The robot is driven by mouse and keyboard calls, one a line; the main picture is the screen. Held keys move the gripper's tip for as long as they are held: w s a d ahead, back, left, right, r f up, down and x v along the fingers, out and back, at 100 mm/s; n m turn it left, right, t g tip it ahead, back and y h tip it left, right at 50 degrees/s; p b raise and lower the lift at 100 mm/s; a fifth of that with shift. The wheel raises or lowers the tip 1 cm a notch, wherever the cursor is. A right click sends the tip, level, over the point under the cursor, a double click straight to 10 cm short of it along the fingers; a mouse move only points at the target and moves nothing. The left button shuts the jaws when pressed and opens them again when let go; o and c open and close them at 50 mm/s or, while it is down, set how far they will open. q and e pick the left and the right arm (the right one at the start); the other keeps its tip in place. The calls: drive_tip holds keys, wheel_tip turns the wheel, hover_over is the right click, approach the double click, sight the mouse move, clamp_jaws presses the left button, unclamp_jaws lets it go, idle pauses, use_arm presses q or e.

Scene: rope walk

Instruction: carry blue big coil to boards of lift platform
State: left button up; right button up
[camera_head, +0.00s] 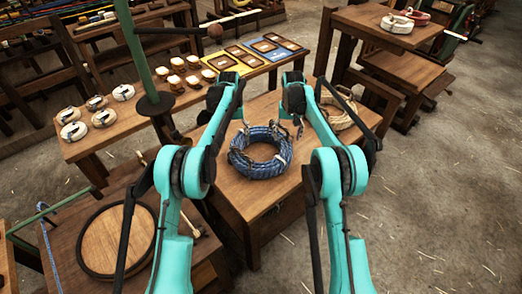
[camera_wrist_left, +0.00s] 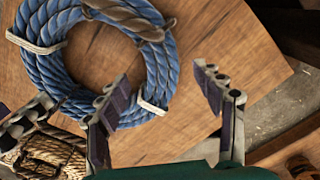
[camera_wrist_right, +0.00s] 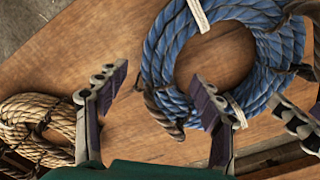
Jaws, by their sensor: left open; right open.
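The big blue coil (camera_head: 260,152) lies flat on a wooden table (camera_head: 236,196) and has pale ties. It also shows in the left wrist view (camera_wrist_left: 62,78) and the right wrist view (camera_wrist_right: 166,62). My left gripper (camera_wrist_left: 161,75) is open, with one finger overlapping the coil's rim in its view and the other over bare wood. My right gripper (camera_wrist_right: 158,74) is open, with one finger over the rim and the other beside the coil. I cannot tell whether the fingers touch the rope. I cannot tell which boards belong to the lift platform.
A tan coil (camera_head: 340,112) lies on the same table beside the blue one. A bench behind holds several white coils (camera_head: 124,91), spools and framed cards (camera_head: 243,55). A round board (camera_head: 117,238) lies at lower left. A stepped wooden stand (camera_head: 396,66) is at back right. Floor at right is clear.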

sight(286, 145)
use_arm(q)
drive_tip(key=shift+f, duration=3.9)
use_arm(e)
drive_tip(key=shift+f, duration=3.9)
use_arm(q)
clamp_jaws()
use_arm(e)
clamp_jaws()
